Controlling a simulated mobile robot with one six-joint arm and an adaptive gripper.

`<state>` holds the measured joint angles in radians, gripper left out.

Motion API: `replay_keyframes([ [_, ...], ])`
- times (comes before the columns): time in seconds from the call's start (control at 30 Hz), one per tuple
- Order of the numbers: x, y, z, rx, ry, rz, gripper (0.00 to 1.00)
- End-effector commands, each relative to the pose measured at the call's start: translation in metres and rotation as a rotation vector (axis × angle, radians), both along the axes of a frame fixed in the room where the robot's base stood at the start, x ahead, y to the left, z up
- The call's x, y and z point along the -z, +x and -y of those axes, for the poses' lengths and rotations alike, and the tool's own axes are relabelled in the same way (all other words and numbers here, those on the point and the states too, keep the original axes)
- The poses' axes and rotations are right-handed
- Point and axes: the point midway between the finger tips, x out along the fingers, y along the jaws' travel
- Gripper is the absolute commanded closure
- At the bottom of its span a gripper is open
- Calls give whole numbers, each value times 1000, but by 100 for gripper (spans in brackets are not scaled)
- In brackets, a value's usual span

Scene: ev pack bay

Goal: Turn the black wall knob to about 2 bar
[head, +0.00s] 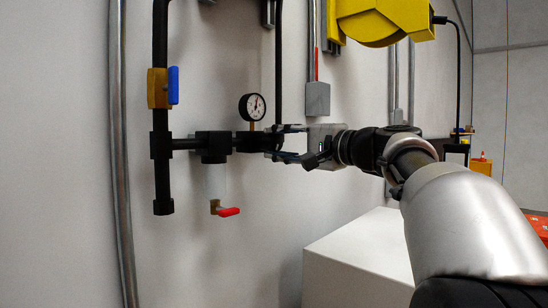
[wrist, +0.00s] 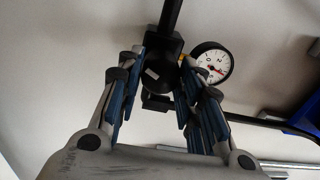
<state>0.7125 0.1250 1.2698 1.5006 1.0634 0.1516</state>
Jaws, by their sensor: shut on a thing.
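The black wall knob (wrist: 158,78) sits on the black pipe run, between my fingers in the wrist view. A small white mark shows on it. The round white pressure gauge (head: 252,107) stands above the pipe, left of my gripper. It also shows right of the knob in the wrist view (wrist: 211,66). Its needle is red; the exact reading is too small to tell.
Left of my gripper are a filter bowl (head: 215,180) with a red-handled drain (head: 228,211) and a blue valve handle (head: 173,85). A yellow reel (head: 385,20) hangs above. A white box (head: 355,250) stands below my arm.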

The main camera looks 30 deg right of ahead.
Motion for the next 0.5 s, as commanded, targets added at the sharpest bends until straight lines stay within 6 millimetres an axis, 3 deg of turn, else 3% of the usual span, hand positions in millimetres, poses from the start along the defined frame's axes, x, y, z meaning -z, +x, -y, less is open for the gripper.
replay_keyframes([
  [0.5, 2, 0, 0, 0, -454, 165, 90],
])
